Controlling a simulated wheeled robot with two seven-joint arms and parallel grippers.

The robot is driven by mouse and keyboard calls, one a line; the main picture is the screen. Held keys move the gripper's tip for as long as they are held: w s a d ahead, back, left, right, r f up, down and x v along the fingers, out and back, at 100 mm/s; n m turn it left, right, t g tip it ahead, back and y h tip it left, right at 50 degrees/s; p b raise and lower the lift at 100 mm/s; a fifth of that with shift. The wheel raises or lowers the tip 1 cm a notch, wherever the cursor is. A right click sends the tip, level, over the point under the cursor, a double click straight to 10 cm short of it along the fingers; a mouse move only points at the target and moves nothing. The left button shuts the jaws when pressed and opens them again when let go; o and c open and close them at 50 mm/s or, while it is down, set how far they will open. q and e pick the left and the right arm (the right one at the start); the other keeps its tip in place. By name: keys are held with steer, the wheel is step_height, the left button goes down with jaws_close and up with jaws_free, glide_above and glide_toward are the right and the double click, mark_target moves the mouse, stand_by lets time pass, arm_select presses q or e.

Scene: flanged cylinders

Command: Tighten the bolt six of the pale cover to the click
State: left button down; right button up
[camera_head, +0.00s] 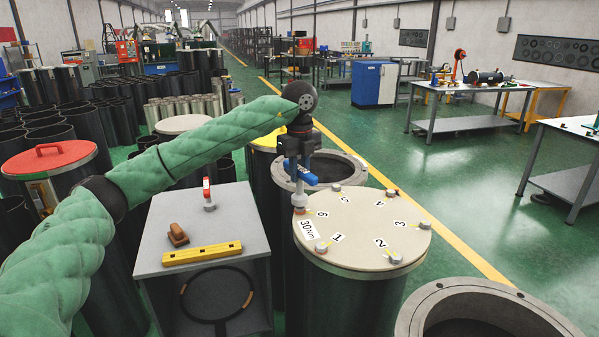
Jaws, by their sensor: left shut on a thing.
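The pale cover (362,228) lies on a dark flanged cylinder, with numbers 1 to 6 and a "30Nm" label on it. Grey bolt heads stand around its rim, such as the one by number 1 (321,247). My left gripper (298,166) is above the cover's left edge, shut on a blue-handled tool (301,173). The tool's lower end (299,199) reaches down to the rim beside number 6. It covers most of bolt six there, and I cannot tell whether it is fully seated. My right gripper is not in view.
A grey box (205,230) left of the cover carries a yellow level (202,253), a brown block (178,236) and a small red-handled item (208,196). An open flanged cylinder (345,160) stands behind, another (418,312) at front right. Green floor is clear at right.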

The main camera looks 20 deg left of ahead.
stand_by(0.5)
arm_select(q)
steer(key=shift+b, duration=0.55)
stand_by(0.4)
steer(key=shift+f+b, duration=1.1)
steer(key=shift+f, duration=0.25)
stand_by(1.3)
